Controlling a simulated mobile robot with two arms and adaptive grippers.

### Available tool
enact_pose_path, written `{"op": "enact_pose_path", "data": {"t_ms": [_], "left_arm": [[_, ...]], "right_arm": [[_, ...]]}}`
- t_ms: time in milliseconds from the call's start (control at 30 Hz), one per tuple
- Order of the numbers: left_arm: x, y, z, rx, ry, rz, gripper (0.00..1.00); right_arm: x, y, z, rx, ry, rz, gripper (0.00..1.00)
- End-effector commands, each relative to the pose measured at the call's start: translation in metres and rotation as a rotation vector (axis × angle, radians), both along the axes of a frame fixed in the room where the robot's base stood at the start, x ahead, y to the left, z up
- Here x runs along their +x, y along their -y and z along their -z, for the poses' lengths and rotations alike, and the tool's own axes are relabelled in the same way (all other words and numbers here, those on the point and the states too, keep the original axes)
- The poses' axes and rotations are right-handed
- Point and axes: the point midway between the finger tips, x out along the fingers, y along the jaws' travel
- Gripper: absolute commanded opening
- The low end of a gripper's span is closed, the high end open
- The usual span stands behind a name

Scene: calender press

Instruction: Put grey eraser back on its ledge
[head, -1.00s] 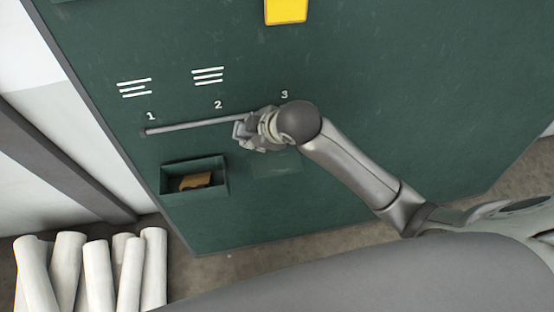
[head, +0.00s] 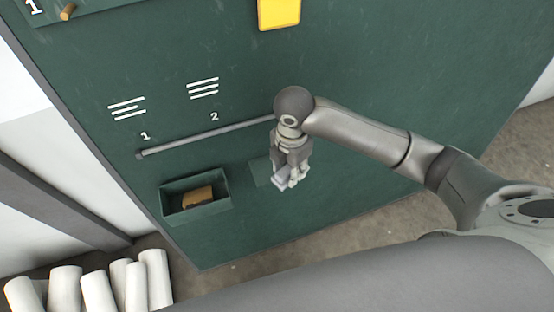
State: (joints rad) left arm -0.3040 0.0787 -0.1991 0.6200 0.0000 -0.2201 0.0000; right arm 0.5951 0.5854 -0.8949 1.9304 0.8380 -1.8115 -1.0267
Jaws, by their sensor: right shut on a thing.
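My right gripper (head: 287,180) points down in front of the green board, just right of the small lighter green ledge (head: 260,171). It is shut on a small light grey block, the grey eraser (head: 280,179), which shows only partly at the fingertips. The ledge is partly hidden behind the gripper, and nothing can be seen lying on its visible part. I cannot tell whether the eraser touches it. My left gripper is not in view.
A long grey rail (head: 205,137) runs across the green board (head: 400,80) above the ledge. A green open box (head: 166,204) holding a tan block (head: 198,196) is to the left. White rolls (head: 98,294) stand lower left. A yellow sheet (head: 279,12) is above.

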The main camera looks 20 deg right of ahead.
Motion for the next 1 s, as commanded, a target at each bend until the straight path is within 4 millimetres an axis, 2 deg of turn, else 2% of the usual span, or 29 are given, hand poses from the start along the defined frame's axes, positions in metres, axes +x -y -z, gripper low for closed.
{"op": "enact_pose_path", "data": {"t_ms": [100, 267, 500, 700, 867, 1000], "left_arm": [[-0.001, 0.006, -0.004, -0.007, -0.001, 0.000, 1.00], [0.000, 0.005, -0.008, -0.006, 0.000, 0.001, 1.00], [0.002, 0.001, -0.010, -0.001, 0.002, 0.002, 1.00], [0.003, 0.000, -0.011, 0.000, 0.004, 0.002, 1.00], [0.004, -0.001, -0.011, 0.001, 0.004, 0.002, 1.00], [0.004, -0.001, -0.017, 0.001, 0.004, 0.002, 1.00]], "right_arm": [[0.021, -0.001, 0.008, 0.001, 0.000, 0.003, 0.20], [0.047, -0.002, 0.019, 0.001, 0.000, 0.003, 0.20], [0.073, -0.003, 0.054, 0.002, -0.001, 0.004, 0.20], [0.087, -0.003, 0.070, 0.002, 0.001, 0.001, 0.20], [0.091, -0.003, 0.076, 0.002, 0.002, 0.002, 0.20], [0.093, -0.003, 0.089, 0.001, -0.003, 0.002, 0.20]]}}
